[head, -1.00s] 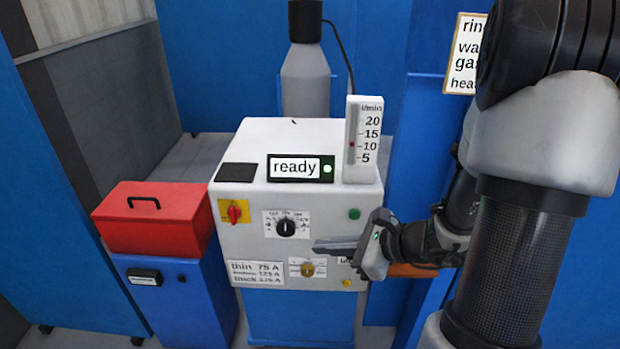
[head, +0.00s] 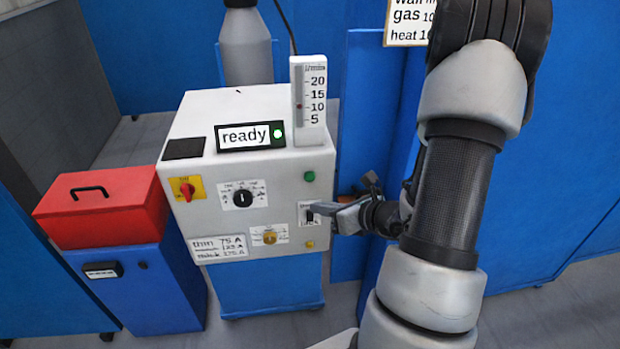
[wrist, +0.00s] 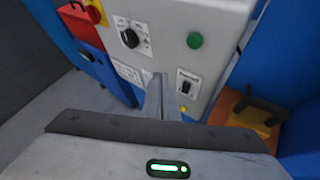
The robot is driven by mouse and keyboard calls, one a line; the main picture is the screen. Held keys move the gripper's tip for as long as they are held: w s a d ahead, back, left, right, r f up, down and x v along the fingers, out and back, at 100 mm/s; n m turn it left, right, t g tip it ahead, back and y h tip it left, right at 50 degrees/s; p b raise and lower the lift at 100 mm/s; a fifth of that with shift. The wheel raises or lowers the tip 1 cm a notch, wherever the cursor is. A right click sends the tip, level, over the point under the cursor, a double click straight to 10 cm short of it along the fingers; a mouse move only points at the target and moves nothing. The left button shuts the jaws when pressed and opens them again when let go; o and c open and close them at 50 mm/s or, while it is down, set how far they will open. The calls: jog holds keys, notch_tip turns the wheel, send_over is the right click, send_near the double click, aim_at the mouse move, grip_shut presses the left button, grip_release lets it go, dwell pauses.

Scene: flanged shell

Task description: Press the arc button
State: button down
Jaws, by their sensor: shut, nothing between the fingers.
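The white machine (head: 250,110) has a front panel with a round green button (head: 309,176) at its upper right, also in the wrist view (wrist: 195,41). A small yellow button (head: 310,244) is at the lower right. No label naming either as the arc button is legible. My gripper (head: 318,208) is shut and empty, pointing left at the panel's right side, below the green button and above the yellow one. Contact with the panel cannot be told.
The panel also has a red switch (head: 187,189), a black knob (head: 242,198) and a brass knob (head: 269,238). A "ready" display (head: 243,136) with a lit green lamp and a flow gauge (head: 308,105) stand on top. A red toolbox (head: 100,210) is left.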

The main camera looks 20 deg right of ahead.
aim_at(310, 177)
jog(key=w+d, duration=0.2)
jog(key=w, duration=0.5)
jog(key=shift+w+p, duration=0.3)
jog(key=shift+p, duration=0.15)
jog(key=shift+w+d, duration=0.1)
jog(key=shift+w, duration=0.05)
dwell(1.5)
jog(key=shift+w, duration=0.25)
